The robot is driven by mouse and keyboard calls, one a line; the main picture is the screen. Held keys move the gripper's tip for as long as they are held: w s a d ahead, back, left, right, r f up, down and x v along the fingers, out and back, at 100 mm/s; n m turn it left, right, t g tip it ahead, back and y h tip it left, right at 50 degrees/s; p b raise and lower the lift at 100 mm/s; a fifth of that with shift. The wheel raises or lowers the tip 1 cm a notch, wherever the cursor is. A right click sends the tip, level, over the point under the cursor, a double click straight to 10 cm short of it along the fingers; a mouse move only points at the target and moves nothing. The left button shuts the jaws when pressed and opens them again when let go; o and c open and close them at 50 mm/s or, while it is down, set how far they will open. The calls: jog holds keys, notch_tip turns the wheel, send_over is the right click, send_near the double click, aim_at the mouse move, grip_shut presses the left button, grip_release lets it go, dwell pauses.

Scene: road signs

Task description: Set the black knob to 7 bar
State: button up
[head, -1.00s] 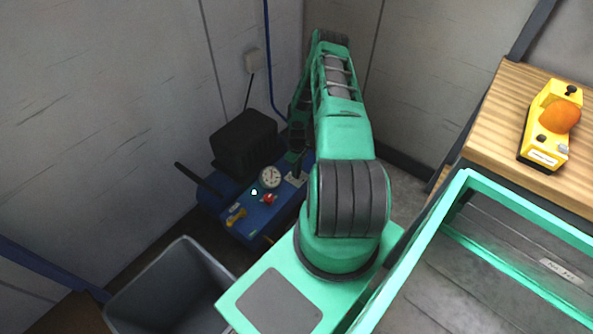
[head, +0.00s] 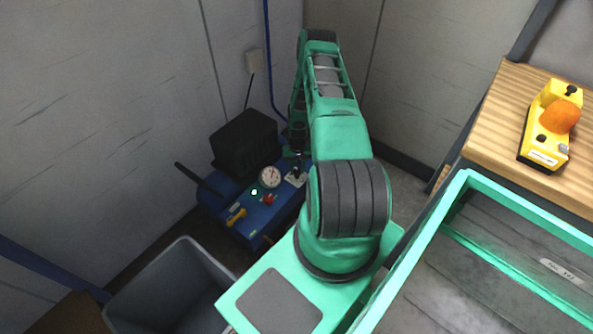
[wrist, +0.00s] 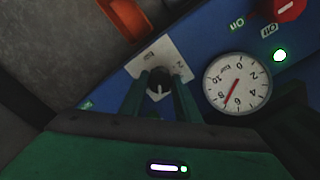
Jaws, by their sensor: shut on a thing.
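The black knob (wrist: 159,88) sits on a pale scale plate (wrist: 163,64) on the blue compressor (head: 243,226). My gripper (wrist: 160,84) is shut on the knob, one finger on each side of it, in the wrist view. The knob's white pointer line shows between the fingers, but the plate's markings are too small to read surely. The round white gauge (wrist: 237,83) is beside the knob. Its red needle points to the lower left, a little past the 6 toward the 8. The gauge also shows in the head view (head: 269,177).
A lit green lamp (wrist: 280,56) and a red knob (wrist: 286,8) are near the gauge. A yellow handle (head: 236,216) is at the compressor's front left. A grey bin (head: 170,290) stands in front. Walls close in behind.

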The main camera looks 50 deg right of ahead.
aim_at(297, 169)
jog(key=m, duration=0.3)
jog(key=shift+m, duration=0.4)
jog(key=shift+w+m, duration=0.1)
jog(key=shift+m, duration=1.7)
jog(key=o, duration=1)
jog(key=shift+o, duration=0.2)
jog(key=shift+r, duration=0.1)
notch_tip(297, 169, up, 11)
jog(key=shift+f, duration=0.2)
